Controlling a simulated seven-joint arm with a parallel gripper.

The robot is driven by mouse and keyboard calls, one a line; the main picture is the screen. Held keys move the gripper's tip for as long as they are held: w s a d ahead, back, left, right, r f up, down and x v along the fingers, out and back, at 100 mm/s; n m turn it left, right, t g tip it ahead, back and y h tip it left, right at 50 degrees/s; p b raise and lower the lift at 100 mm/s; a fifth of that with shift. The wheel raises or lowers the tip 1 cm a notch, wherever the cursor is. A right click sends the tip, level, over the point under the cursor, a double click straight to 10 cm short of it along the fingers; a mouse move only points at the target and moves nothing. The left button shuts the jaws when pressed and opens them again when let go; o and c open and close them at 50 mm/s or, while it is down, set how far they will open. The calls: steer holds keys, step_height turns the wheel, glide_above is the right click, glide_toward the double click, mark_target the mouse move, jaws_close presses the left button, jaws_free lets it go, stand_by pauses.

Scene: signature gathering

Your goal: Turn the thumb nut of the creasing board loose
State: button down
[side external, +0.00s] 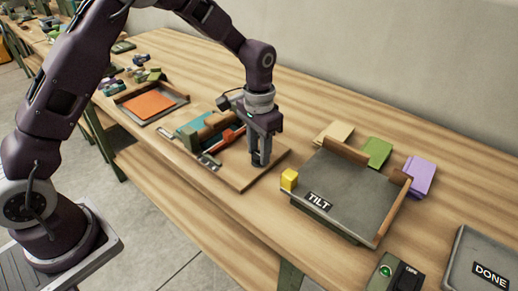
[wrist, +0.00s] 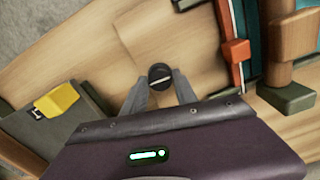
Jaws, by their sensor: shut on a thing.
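The creasing board (side external: 240,180) is a wooden board on the bench, left of the tilt tray in the side view. My gripper (side external: 261,160) points straight down over its right part. In the wrist view my gripper (wrist: 160,90) has its two fingers closed in on the thumb nut (wrist: 160,75), a small dark round knob with a pale line across its top. The fingers touch it on both sides. In the side view the nut is hidden by the fingers. A red-orange arm (side external: 229,137) with an orange block (wrist: 236,50) lies beside it on the board.
A grey tray marked TILT (side external: 345,195) with a yellow block (side external: 289,179) at its corner stands to the right. Paper stacks lie behind it. A DONE tray (side external: 480,265) and a green-lit box (side external: 394,277) are at front right. A tray with orange sheets (side external: 150,105) is at left.

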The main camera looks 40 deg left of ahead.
steer(key=shift+n, duration=0.3)
steer(key=c, duration=1)
jaws_free()
steer(key=shift+o, duration=0.2)
step_height(320, 180, up, 7)
steer(key=shift+r, duration=0.1)
